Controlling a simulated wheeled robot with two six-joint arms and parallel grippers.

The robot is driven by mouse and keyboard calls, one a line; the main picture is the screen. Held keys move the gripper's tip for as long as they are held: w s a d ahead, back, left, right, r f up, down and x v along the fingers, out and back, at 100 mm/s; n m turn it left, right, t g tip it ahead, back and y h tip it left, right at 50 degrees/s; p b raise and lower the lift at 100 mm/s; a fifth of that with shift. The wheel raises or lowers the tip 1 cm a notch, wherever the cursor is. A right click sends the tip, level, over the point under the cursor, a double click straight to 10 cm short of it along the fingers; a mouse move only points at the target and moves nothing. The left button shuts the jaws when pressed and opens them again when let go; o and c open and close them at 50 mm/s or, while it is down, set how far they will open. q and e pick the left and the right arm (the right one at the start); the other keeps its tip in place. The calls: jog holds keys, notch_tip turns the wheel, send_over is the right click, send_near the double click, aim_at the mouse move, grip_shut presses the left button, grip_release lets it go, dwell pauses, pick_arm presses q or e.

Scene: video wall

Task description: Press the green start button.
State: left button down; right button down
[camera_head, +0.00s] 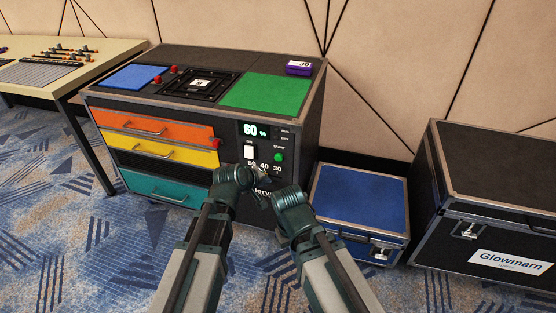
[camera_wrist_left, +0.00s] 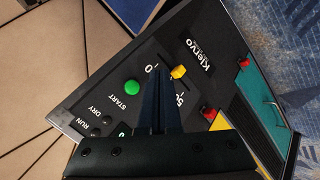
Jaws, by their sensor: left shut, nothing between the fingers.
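The green start button (camera_head: 278,157) is on the black control panel at the right end of the cabinet front. In the left wrist view the green button (camera_wrist_left: 132,87) sits beside the word START, to the left of my fingertips. My left gripper (camera_head: 258,173) is in front of the panel, low and left of the button. In the wrist view its fingers (camera_wrist_left: 159,74) are together and empty, over the panel near a yellow slider knob (camera_wrist_left: 178,72), apart from the button. My right arm reaches toward the same spot; its fingers are not clear.
The cabinet has orange (camera_head: 155,124), yellow (camera_head: 165,149) and teal (camera_head: 155,187) drawers. A white switch (camera_head: 249,152) and a display reading 60 % (camera_head: 254,130) are on the panel. A blue case (camera_head: 358,200) and a black case (camera_head: 500,190) stand to the right.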

pick_arm(q)
send_near(278, 161)
jog(key=shift+w+d+f, duration=0.3)
jog(key=shift+w+f, duration=0.05)
jog(key=shift+f, duration=0.45)
jog(key=shift+w+d+f, duration=0.25)
jog(key=shift+w+f, duration=0.15)
jog(key=shift+f, duration=0.4)
jog(key=shift+w+d+f, duration=0.3)
jog(key=shift+w+f, duration=0.05)
jog(key=shift+f, duration=0.45)
jog(key=shift+w, duration=0.15)
jog(key=shift+w+d, duration=0.15)
jog(key=shift+w, duration=0.1)
jog(key=shift+w+d, duration=0.15)
jog(key=shift+w, duration=0.4)
dwell(0.8)
jog(key=shift+s, duration=0.2)
jog(key=shift+s+a, duration=0.3)
jog(key=shift+s, duration=0.45)
jog(key=shift+s, duration=0.15)
jog(key=shift+s+a, duration=0.25)
jog(key=shift+s, duration=0.5)
jog(key=shift+s+a, duration=0.25)
jog(key=shift+s, duration=0.5)
jog(key=shift+s+a, duration=0.25)
jog(key=shift+s, duration=0.5)
